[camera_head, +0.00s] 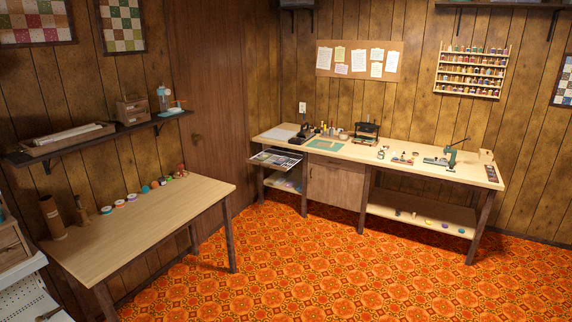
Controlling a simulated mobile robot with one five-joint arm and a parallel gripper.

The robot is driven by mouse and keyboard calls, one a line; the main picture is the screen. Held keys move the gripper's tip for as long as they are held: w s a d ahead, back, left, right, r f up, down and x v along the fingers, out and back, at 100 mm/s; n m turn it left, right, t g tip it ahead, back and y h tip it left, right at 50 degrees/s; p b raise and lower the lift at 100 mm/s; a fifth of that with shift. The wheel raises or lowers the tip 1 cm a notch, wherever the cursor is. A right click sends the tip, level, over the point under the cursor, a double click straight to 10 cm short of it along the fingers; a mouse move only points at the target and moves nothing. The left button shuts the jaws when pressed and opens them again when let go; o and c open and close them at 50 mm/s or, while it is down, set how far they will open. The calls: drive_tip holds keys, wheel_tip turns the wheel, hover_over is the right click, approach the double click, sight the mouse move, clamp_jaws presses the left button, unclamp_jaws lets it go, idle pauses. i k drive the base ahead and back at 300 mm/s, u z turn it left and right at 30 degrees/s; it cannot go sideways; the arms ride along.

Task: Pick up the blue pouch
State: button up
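I cannot make out a blue pouch anywhere in the head view. Small items on the long workbench (405,165) at the back and on the left table (150,220) are too small to tell apart fully. A small blue-and-white device (163,98) stands on the dark wall shelf (100,137) at the left, but it does not look like a pouch. My gripper is not in view.
Patterned orange carpet (330,265) lies open between the left table and the workbench. The workbench has a cabinet (335,186) and a low shelf (420,214). A white pegboard unit (25,290) stands at the lower left. A thread rack (472,70) hangs on the back wall.

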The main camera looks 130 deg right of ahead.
sight(278, 162)
drive_tip(key=z, duration=5.35)
drive_tip(key=k, duration=1.2)
drive_tip(key=z, duration=1.05)
drive_tip(key=i, duration=2.7)
drive_tip(key=u, duration=0.5)
drive_tip(key=i, duration=2.25)
drive_tip(key=u, duration=0.3)
